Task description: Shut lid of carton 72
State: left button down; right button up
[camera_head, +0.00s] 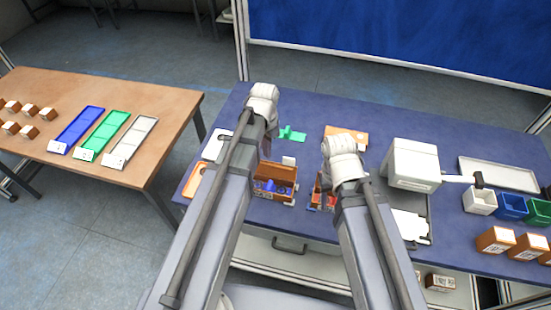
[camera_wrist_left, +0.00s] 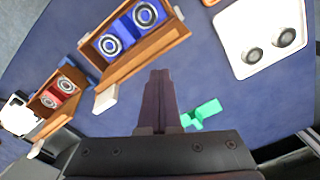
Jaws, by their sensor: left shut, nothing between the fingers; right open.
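An open brown carton (camera_head: 290,178) with blue parts inside stands on the blue table in the head view. It also shows at the top of the left wrist view (camera_wrist_left: 152,48), holding two blue round-holed parts. A second open carton (camera_wrist_left: 42,103) holds red parts; my right arm partly hides it in the head view (camera_head: 316,196). I cannot read which carton is 72.
A green piece (camera_head: 291,135) lies near my left gripper. A white plate (camera_head: 215,146) is left of my left arm. A white box-shaped device (camera_head: 412,165) stands right of my right arm, near small bins (camera_head: 511,207) and closed cartons (camera_head: 496,239). A side table (camera_head: 150,150) stands left.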

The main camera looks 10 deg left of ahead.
aim_at(264, 165)
pick_arm(q)
jog(key=shift+f, duration=0.1)
dwell(0.3)
notch_tip(264, 165, down, 3)
jog(key=b, duration=0.3)
jog(key=shift+f, duration=0.1)
jog(key=shift+s, duration=1.9)
jog(key=shift+w, duration=0.1)
